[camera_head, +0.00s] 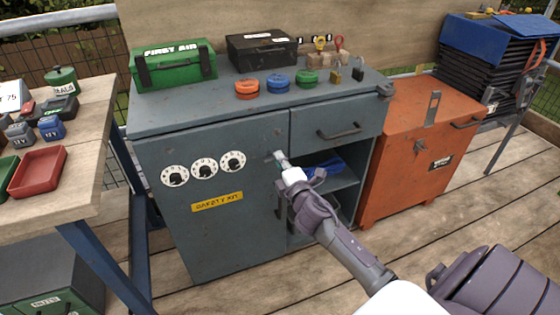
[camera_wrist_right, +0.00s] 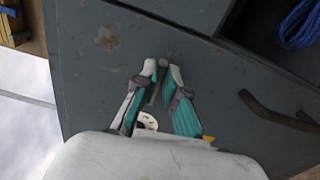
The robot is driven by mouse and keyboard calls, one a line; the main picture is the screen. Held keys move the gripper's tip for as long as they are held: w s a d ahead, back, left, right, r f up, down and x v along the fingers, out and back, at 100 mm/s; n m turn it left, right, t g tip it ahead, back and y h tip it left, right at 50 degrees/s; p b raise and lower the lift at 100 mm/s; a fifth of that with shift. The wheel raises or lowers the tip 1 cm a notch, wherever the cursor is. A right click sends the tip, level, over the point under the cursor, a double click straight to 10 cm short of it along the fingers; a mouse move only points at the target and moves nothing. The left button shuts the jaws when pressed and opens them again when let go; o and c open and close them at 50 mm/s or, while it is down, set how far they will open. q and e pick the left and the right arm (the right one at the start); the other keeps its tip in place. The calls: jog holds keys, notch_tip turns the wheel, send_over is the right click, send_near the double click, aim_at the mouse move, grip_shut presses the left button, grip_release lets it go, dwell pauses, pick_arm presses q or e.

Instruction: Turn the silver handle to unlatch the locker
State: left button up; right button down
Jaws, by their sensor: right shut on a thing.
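The locker is the blue-grey left part of a worn metal cabinet (camera_head: 240,250). Its door bears three white dials (camera_head: 204,168) and a yellow label (camera_head: 217,201). My right gripper (camera_head: 281,157) is at the door's upper right, beside the dials. In the right wrist view its two fingers (camera_wrist_right: 162,75) are closed around the small silver handle (camera_wrist_right: 157,88), which they largely hide. The door (camera_wrist_right: 95,65) looks shut. A dark pull handle (camera_wrist_right: 275,113) is on the door, apart from the fingers. My left gripper is not in view.
Right of the door are a closed drawer (camera_head: 340,122) and open shelves with blue rope (camera_wrist_right: 298,25). A green first aid box (camera_head: 174,66), a black case (camera_head: 262,49), coloured tape rolls and padlocks stand on top. An orange chest (camera_head: 410,150) stands close on the right.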

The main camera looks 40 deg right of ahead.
jog(key=shift+d+m, duration=0.1)
jog(key=shift+m, duration=0.4)
jog(key=c, duration=1.2)
grip_release()
jog(key=shift+c, duration=0.2)
jog(key=shift+f, duration=0.1)
jog(key=v, duration=1.2)
